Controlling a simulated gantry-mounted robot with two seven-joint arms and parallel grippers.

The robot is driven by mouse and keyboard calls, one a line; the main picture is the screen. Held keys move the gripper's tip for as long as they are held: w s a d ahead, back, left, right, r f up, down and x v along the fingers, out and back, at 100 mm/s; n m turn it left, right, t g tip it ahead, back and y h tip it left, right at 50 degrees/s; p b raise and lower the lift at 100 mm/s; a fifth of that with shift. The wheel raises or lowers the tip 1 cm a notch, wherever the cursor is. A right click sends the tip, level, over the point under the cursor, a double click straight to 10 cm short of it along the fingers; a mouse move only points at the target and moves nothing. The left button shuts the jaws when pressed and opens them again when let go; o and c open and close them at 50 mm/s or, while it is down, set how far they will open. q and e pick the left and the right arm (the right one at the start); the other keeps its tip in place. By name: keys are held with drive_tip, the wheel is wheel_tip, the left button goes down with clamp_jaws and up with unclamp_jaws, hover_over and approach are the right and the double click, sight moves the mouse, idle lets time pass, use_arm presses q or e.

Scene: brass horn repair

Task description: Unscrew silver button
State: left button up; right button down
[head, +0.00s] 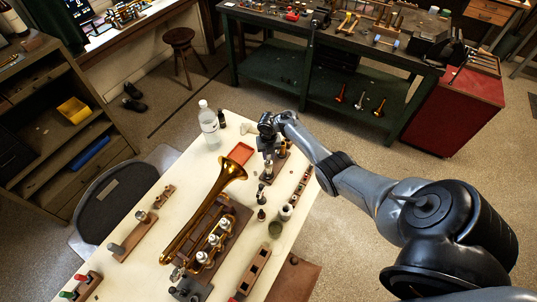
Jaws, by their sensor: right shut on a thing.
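A brass horn (205,215) lies on the cream worktable, its bell toward the back and its valve section in a dark wooden holder. Several pale silver-topped valve parts (213,240) stand up along its front right side. My right gripper (268,160) is beyond the bell to the right, pointing down over small tools. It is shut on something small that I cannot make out. Which silver piece is the button is too small to tell. My left gripper is out of view.
A clear bottle (209,124) and a red-orange tray (240,153) stand near the far edge. Wooden tool racks (300,185) and small jars line the right edge. A wooden block (132,235) lies to the left. The table's left part has free room.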

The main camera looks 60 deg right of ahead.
drive_tip(key=n+b, duration=0.1)
drive_tip(key=n, duration=0.2)
drive_tip(key=shift+f, duration=0.1)
drive_tip(key=shift+n+b, duration=0.3)
drive_tip(key=shift+n, duration=0.6)
drive_tip(key=shift+n+b, duration=0.65)
drive_tip(key=shift+n, duration=0.25)
drive_tip(key=shift+n+b, duration=0.8)
drive_tip(key=shift+n, duration=0.4)
drive_tip(key=shift+n+b, duration=0.3)
drive_tip(key=shift+n, duration=0.1)
